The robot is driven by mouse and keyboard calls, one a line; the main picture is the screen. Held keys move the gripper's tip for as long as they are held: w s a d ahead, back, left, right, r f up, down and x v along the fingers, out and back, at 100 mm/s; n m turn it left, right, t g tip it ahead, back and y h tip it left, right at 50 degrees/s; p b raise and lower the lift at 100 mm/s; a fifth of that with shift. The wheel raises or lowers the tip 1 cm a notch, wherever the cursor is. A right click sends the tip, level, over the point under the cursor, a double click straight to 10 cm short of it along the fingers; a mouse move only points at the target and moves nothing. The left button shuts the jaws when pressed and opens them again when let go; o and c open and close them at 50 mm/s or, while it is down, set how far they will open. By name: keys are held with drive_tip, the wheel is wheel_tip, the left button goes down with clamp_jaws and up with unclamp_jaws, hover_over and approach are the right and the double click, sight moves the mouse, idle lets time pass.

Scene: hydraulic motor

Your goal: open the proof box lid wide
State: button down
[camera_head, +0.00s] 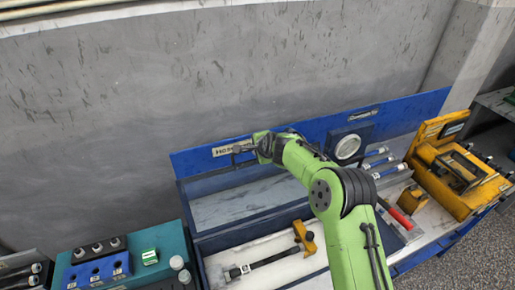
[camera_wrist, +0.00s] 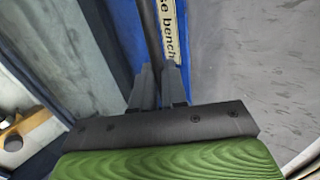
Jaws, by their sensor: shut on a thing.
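The proof box (camera_head: 203,265) is a dark blue tray with a pale inside, at the lower centre of the head view. A dark blue-framed panel with a pale, see-through pane (camera_head: 240,204), seemingly its lid, stands raised behind it, close to the blue back board. The pane also shows in the wrist view (camera_wrist: 75,45). My gripper (camera_head: 243,149) is at the panel's top side, in front of the board's label. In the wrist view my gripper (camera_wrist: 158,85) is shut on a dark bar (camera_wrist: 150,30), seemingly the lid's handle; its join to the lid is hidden.
The blue back board (camera_head: 405,112) carries a label and a round gauge (camera_head: 348,147). A hose with a yellow fitting (camera_head: 305,237) lies in the box. A yellow machine (camera_head: 460,175) stands at the right, a teal case (camera_head: 125,258) at the left. The grey wall is close behind.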

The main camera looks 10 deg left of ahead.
drive_tip(key=shift+s+d+f, duration=0.1)
drive_tip(key=shift+s+f, duration=0.05)
drive_tip(key=shift+f, duration=0.25)
drive_tip(key=c, duration=1.5)
unclamp_jaws()
drive_tip(key=shift+o, duration=0.9)
drive_tip(key=shift+r, duration=0.1)
drive_tip(key=b+v, duration=0.4)
drive_tip(key=v, duration=1.1)
drive_tip(key=shift+r, duration=0.25)
drive_tip(key=shift+d, duration=0.1)
